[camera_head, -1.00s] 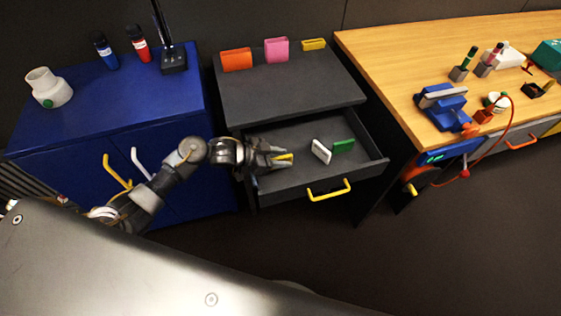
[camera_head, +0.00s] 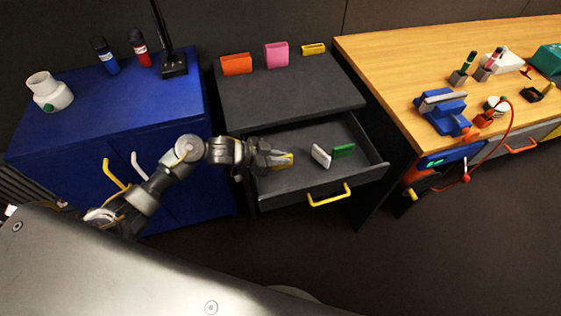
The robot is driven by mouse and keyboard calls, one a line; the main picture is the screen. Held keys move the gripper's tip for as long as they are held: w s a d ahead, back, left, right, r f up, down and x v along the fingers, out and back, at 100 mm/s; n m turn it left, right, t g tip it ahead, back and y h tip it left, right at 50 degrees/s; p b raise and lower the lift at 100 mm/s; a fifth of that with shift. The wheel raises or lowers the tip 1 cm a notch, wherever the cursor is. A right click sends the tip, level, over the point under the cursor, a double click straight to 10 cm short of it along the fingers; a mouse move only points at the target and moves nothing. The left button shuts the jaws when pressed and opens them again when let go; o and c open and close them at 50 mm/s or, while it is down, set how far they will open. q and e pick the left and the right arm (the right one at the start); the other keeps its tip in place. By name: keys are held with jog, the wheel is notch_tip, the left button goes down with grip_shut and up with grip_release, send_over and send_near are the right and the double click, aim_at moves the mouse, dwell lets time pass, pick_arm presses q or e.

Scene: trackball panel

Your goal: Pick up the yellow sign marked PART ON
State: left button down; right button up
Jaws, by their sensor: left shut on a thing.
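A yellow sign (camera_head: 283,160) is in the left part of the open dark drawer (camera_head: 290,182). My left gripper (camera_head: 276,160) is over the drawer and is shut on this sign. The gripper's fingers hide part of the sign, and its lettering is too small to read. I cannot tell whether the sign touches the drawer floor. A second small yellow sign (camera_head: 314,48) stands on top of the dark cabinet at the back. My right gripper is not in view.
A white sign (camera_head: 321,156) and a green sign (camera_head: 343,150) stand in the drawer to the right of my gripper. Orange (camera_head: 236,64) and pink (camera_head: 276,55) signs stand on the cabinet top (camera_head: 300,90). A blue cabinet (camera_head: 110,105) is at left, a wooden bench (camera_head: 390,60) at right.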

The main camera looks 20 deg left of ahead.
pick_arm(q)
jog(key=s+d+r+p, duration=0.1)
jog(key=s+d+r, duration=0.6)
jog(key=s+r, duration=0.3)
jog(key=shift+s+d+r+p, duration=0.3)
jog(key=shift+s+d+p, duration=0.1)
jog(key=shift+s, duration=0.4)
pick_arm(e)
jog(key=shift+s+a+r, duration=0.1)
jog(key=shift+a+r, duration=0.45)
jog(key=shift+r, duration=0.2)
